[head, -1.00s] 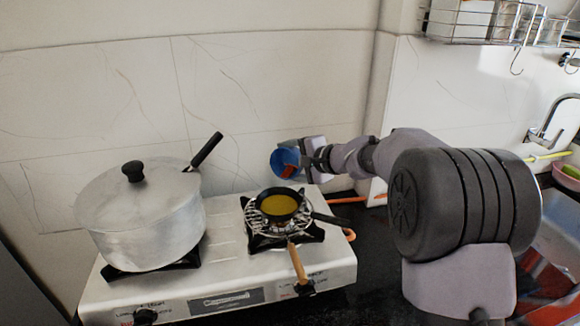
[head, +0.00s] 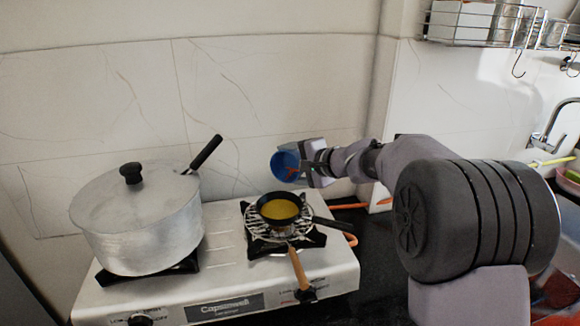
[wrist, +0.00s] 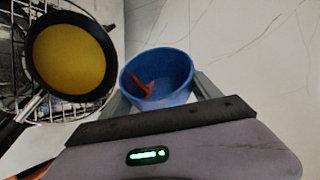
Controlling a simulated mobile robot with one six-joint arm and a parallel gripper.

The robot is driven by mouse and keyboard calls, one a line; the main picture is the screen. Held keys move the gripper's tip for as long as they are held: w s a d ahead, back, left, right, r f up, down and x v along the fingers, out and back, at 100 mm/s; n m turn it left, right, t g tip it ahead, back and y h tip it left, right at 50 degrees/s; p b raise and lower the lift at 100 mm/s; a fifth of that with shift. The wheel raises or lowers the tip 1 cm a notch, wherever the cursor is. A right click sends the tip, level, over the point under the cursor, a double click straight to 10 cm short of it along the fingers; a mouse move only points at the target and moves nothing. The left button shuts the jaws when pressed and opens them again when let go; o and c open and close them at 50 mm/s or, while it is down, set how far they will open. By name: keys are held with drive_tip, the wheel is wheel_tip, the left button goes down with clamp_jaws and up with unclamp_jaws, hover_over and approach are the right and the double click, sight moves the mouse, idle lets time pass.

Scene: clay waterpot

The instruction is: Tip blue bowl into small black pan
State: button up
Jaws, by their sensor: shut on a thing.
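My gripper (head: 305,163) is shut on the blue bowl (head: 283,167), holding it in the air above the right burner side of the stove. The bowl is tilted, with its opening turned to the left in the head view. In the wrist view the bowl (wrist: 155,80) sits between the fingers, with a red-orange piece (wrist: 146,88) inside. The small black pan (head: 262,205) holds yellow liquid and stands on the right burner, below the bowl. In the wrist view the pan (wrist: 36,78) lies left of the bowl, apart from it.
A large lidded metal pot (head: 140,225) stands on the left burner. A wooden handle (head: 298,267) sticks out at the stove's front. The pan's black handle points right. The tiled wall (head: 270,90) is behind the stove; a sink lies at far right.

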drive_tip(key=shift+b, duration=1.3)
drive_tip(key=shift+s+a+r+n+t+b, duration=0.1)
drive_tip(key=shift+s+r+n+t+b, duration=0.1)
drive_tip(key=shift+n+t+b, duration=0.25)
drive_tip(key=shift+r, duration=0.1)
drive_tip(key=shift+s+a+r+n+t, duration=0.1)
drive_tip(key=shift+s+a+n+t, duration=0.1)
drive_tip(key=shift+n+t, duration=0.15)
drive_tip(key=shift+h, duration=0.3)
drive_tip(key=shift+s+r+n+t, duration=0.2)
drive_tip(key=shift+n+t, duration=0.2)
drive_tip(key=shift+n, duration=0.1)
drive_tip(key=shift+s+a, duration=0.1)
idle(0.4)
drive_tip(key=shift+s+a+r+n+t, duration=0.1)
drive_tip(key=shift+s+n+t, duration=0.05)
drive_tip(key=shift+n+t, duration=0.3)
